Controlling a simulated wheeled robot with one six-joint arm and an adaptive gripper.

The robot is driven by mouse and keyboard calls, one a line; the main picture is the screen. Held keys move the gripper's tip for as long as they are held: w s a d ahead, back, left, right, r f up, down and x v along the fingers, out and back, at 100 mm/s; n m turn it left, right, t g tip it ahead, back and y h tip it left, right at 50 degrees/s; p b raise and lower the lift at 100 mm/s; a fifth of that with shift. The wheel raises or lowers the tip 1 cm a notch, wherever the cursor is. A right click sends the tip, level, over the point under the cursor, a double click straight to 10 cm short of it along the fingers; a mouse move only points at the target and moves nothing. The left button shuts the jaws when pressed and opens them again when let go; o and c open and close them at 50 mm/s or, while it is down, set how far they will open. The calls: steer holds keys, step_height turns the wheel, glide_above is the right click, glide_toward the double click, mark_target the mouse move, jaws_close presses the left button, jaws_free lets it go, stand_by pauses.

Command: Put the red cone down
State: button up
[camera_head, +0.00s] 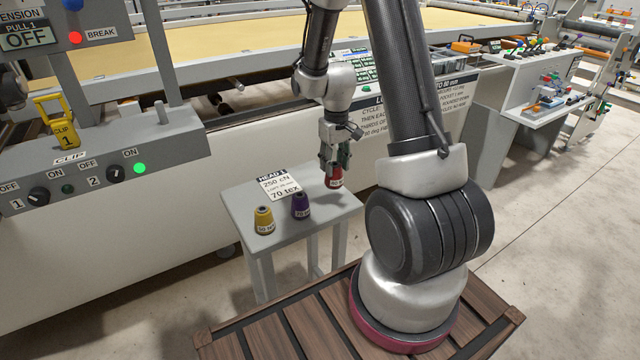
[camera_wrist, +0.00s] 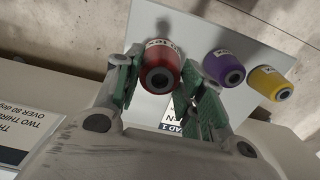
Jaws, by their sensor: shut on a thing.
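The red cone (camera_head: 334,182) is between the fingers of my gripper (camera_head: 335,165), over the right part of the small grey table (camera_head: 234,204). I cannot tell whether its base touches the table top. In the wrist view the red cone (camera_wrist: 158,60) shows end-on, with the green-padded fingers of my gripper (camera_wrist: 155,88) on either side of it. A purple cone (camera_head: 301,206) and a yellow cone (camera_head: 264,221) stand on the table to its left. They also appear to its right in the wrist view, purple (camera_wrist: 224,68) nearer and yellow (camera_wrist: 270,83) farther.
A white card (camera_head: 279,186) reading "HEAD 1" is at the back of the table. The long gantry machine (camera_head: 245,155) runs behind it. A control panel with a yellow clip (camera_head: 62,121) is at the left. The table's front right is bare.

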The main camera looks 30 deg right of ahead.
mark_target(334, 164)
steer(key=shift+f, duration=2.8)
steer(key=o, duration=1.1)
steer(key=shift+f, duration=0.1)
step_height(334, 164, up, 12)
steer(key=shift+a+r, duration=0.1)
steer(key=shift+r, duration=0.1)
steer(key=s+a+r+t, duration=0.1)
steer(key=s+a+r, duration=0.1)
steer(key=s+r, duration=0.6)
steer(key=s+a+r+t, duration=0.25)
steer(key=s+r, duration=0.25)
steer(key=r, duration=0.4)
steer(key=shift+t, duration=0.35)
steer(key=s, duration=0.3)
steer(key=s+a+r, duration=0.1)
steer(key=s, duration=0.2)
steer(key=s+r, duration=0.1)
steer(key=s, duration=0.2)
steer(key=shift+s+a+r, duration=0.25)
steer(key=shift+s+a, duration=0.05)
steer(key=shift+s, duration=0.1)
